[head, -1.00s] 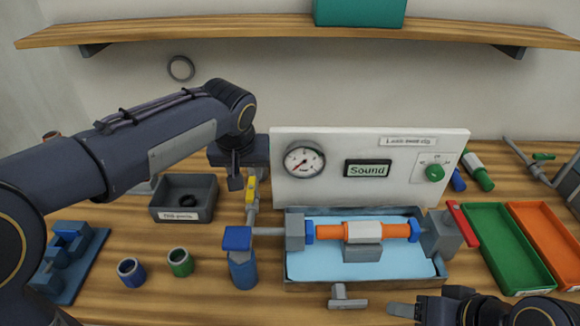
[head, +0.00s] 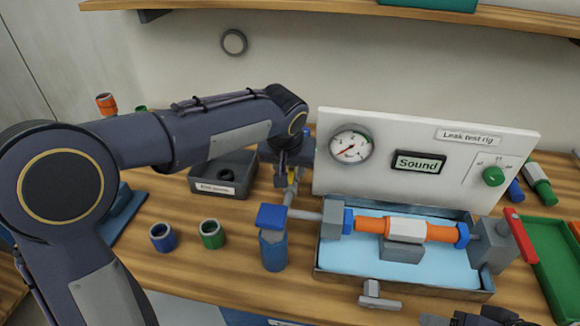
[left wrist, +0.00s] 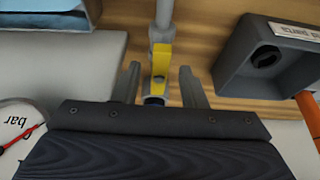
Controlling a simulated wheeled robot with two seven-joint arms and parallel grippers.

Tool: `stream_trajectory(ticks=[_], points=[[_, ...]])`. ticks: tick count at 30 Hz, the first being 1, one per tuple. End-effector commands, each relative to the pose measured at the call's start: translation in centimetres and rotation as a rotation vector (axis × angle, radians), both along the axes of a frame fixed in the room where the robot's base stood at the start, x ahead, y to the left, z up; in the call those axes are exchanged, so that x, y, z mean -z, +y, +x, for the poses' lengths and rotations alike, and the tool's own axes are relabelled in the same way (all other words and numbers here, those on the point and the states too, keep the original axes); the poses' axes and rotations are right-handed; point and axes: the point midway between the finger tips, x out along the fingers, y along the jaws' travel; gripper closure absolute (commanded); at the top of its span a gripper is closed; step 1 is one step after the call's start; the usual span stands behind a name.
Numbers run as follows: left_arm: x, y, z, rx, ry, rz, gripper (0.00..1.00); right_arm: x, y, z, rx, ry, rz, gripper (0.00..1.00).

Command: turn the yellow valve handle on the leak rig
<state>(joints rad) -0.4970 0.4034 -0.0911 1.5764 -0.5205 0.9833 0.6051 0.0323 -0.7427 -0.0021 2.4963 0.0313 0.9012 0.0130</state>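The leak rig has a white panel (head: 400,185) with a round gauge and a display reading "Sound". In front of it, an orange pipe (head: 370,225) with a white middle and blue ends lies clamped over a blue-floored tray (head: 330,268). The yellow valve handle (head: 292,179) is on the pipework left of the panel, partly hidden by my left gripper (head: 290,163). In the left wrist view, the yellow handle (left wrist: 161,62) shows between the two spread fingers of my left gripper (left wrist: 160,83), with gaps on both sides. My right gripper (head: 462,319) is cut off at the bottom edge.
A dark grey bin (head: 222,174) stands left of the handle. A blue ring (head: 162,237) and a green ring (head: 212,234) stand on the bench, left of a blue-capped post (head: 273,246). A green tray (head: 560,270) is at the right. A shelf (head: 330,12) runs above.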

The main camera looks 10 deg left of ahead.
Motion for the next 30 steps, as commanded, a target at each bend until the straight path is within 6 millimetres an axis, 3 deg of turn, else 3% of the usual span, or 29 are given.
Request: stream_trajectory(ticks=[3,12,22,30], points=[[0.0,0.0,0.0,0.000,0.000,0.000,0.62,0.0,0.0,0.0,0.000,0.000,0.000,0.43],[0.0,0.0,0.0,0.000,0.000,0.000,1.00,0.0,0.0,0.0,0.000,0.000,0.000,0.43],[-0.1,0.1,0.0,0.032,0.000,-0.001,1.00,-0.2,0.0,0.0,0.000,0.000,0.000,0.43],[-0.2,0.5,0.0,0.181,0.001,-0.001,1.00,-1.0,0.0,0.0,0.000,0.000,0.000,0.43]])
